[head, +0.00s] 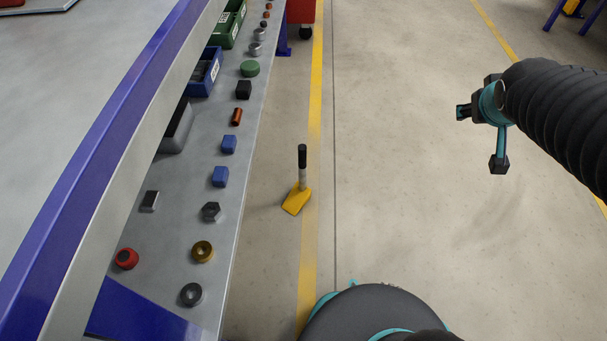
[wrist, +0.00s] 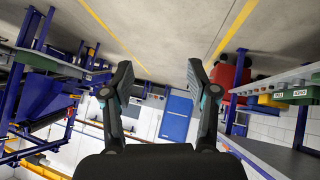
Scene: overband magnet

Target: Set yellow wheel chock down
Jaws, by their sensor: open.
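The yellow wheel chock (head: 296,201) is on the floor beside the shelf, near the yellow floor line. A grey and black handle stands up from it. My gripper (head: 480,138) is at the right of the head view, well apart from the chock, with its fingers spread. In the wrist view my gripper (wrist: 160,78) is open with nothing between the fingers. The chock cannot be made out in the wrist view.
A grey shelf (head: 188,227) with several small parts runs along the left under a blue-edged table. A red cabinet (head: 300,12) on casters stands at the far end. The floor (head: 410,200) between chock and gripper is clear.

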